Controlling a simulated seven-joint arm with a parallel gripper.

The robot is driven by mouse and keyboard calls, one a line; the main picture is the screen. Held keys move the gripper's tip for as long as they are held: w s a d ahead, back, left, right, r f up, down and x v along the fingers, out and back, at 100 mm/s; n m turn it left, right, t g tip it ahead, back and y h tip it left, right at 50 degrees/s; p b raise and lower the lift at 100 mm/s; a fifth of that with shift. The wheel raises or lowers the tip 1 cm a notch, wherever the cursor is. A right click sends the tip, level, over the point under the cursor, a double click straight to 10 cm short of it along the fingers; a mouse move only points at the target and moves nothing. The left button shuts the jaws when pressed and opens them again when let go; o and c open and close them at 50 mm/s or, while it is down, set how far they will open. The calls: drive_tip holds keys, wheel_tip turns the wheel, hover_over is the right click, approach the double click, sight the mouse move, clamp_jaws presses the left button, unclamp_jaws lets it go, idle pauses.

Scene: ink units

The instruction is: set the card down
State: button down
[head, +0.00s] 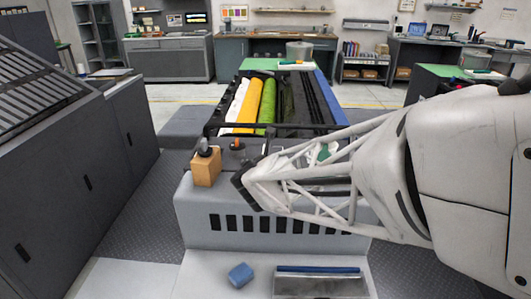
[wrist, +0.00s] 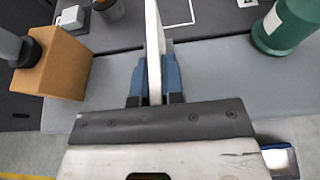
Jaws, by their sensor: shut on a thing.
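In the wrist view my gripper (wrist: 154,82) is shut on the card (wrist: 153,40), a thin white sheet seen nearly edge-on between the blue fingers. The card stands out from the fingers above a grey surface (wrist: 210,65); I cannot tell whether its far edge touches anything. A white outline (wrist: 193,14) lies on the darker surface just right of the card. In the head view the wrist end of my arm is over the front of the grey machine (head: 190,205), and the card cannot be made out there.
A brown box (wrist: 55,65) with a grey knobbed thing on it stands left of my gripper; it also shows in the head view (head: 207,168). A green bottle (wrist: 285,28) stands to the right. A blue block (head: 240,274) lies on the lower ledge.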

drive_tip(key=shift+w+a+f, duration=0.1)
drive_tip(key=shift+w+a, duration=0.15)
drive_tip(key=shift+w, duration=0.4)
drive_tip(key=shift+w+a+f, duration=0.1)
drive_tip(key=shift+w+a, duration=0.1)
drive_tip(key=shift+w, duration=0.45)
drive_tip(key=shift+w+a, duration=0.25)
drive_tip(key=shift+w, duration=0.4)
drive_tip(key=shift+f, duration=1.75)
drive_tip(key=shift+f, duration=0.1)
drive_tip(key=c, duration=1.2)
unclamp_jaws()
drive_tip(key=v, duration=1.2)
